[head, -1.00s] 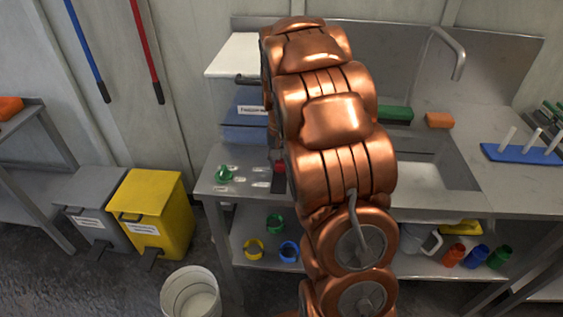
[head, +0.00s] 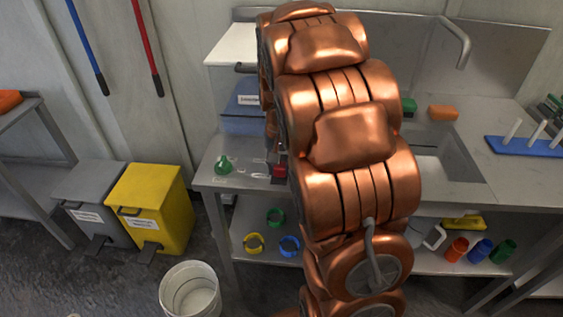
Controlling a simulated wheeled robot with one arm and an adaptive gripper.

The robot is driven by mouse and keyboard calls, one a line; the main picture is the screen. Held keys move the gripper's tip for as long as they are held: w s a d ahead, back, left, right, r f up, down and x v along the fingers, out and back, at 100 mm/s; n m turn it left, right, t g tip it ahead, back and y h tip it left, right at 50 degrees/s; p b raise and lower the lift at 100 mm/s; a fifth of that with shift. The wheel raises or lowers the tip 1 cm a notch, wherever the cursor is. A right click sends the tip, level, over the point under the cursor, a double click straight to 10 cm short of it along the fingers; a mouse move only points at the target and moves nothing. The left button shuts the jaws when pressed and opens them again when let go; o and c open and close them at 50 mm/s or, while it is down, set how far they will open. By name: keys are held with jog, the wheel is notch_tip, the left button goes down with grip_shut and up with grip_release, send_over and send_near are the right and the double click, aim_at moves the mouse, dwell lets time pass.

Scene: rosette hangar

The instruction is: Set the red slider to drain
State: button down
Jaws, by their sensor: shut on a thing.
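The red slider (head: 279,171) is a small red block near the front left of the steel counter (head: 208,177), at the left edge of my copper arm. It sits at the near part of its dark track, which is mostly covered. My gripper (head: 281,150) is mostly hidden behind my arm. Only a small dark part shows just above the red slider, and it is shut on it. Small pale labels (head: 250,172) lie left of the slider, too small to read.
A green knob (head: 223,165) stands left of the slider. A blue box (head: 242,115) is behind it. The sink (head: 455,165) and a blue pegged rack (head: 523,146) are to the right. A yellow bin (head: 150,205) and a white bucket (head: 190,290) stand on the floor.

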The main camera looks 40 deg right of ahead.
aim_at(280, 166)
jog(key=shift+s+a, duration=0.15)
jog(key=shift+s, duration=0.05)
jog(key=c, duration=0.8)
grip_release()
jog(key=shift+o, duration=0.2)
notch_tip(280, 166, up, 12)
